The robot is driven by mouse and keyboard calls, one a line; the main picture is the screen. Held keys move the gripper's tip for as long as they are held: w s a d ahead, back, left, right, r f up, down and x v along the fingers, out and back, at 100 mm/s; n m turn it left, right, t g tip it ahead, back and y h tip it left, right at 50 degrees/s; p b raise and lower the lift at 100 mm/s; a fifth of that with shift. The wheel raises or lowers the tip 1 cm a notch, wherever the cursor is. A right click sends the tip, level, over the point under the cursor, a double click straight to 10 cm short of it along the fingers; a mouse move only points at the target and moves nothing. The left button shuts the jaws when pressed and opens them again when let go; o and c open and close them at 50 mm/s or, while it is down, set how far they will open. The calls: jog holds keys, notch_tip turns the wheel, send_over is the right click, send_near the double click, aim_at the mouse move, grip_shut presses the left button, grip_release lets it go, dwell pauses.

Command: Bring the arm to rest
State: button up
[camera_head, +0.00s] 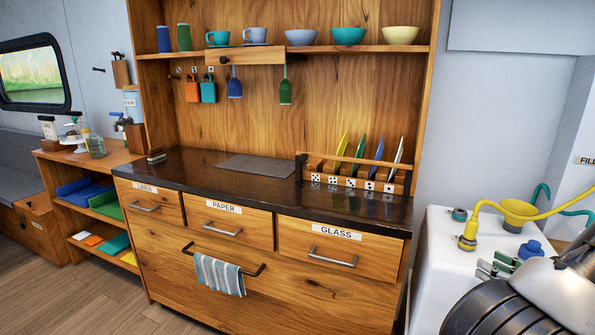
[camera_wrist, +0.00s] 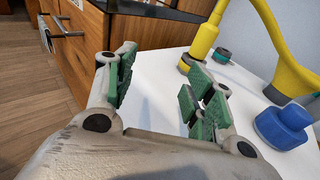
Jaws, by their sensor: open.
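My gripper (camera_head: 497,265) is at the lower right of the head view, over the white tank (camera_head: 436,270). In the wrist view my gripper (camera_wrist: 162,85) has its green-padded fingers spread apart, with only the white tank top (camera_wrist: 160,108) showing between them. It holds nothing. A blue cap (camera_head: 530,248) stands on the tank just beyond the fingers; it also shows right of them in the wrist view (camera_wrist: 282,124). I cannot tell the exact height of the fingers above the tank.
A yellow hose with a funnel (camera_head: 519,211) stands on the tank near my gripper. The wooden counter (camera_head: 195,172) with labelled drawers is to the left, with a plate rack (camera_head: 350,185) on it. A striped towel (camera_head: 218,274) hangs on its front rail. The floor at left is clear.

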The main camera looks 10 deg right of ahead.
jog(key=s+a+r+n+g+y, duration=0.2)
jog(key=s+a+r+n+g, duration=0.1)
jog(key=s+a+n+g, duration=0.5)
jog(key=s+a+r+n+g+y, duration=0.2)
jog(key=s+a+r+n+g, duration=0.15)
jog(key=a+n+g, duration=0.4)
jog(key=w+a+r+n+t+h, duration=0.1)
jog(key=a+r+n+h, duration=0.2)
jog(key=r+n, duration=0.5)
jog(key=w+a+r+n+t+h, duration=0.2)
jog(key=a+r+n+h, duration=0.1)
jog(key=r+n, duration=0.6)
jog(key=shift+a+h, duration=0.25)
jog(key=shift+h, duration=0.55)
jog(key=shift+w+a+n+t, duration=0.25)
jog(key=shift+a+n+t, duration=0.1)
jog(key=shift+a+n, duration=0.1)
jog(key=shift+c, duration=0.3)
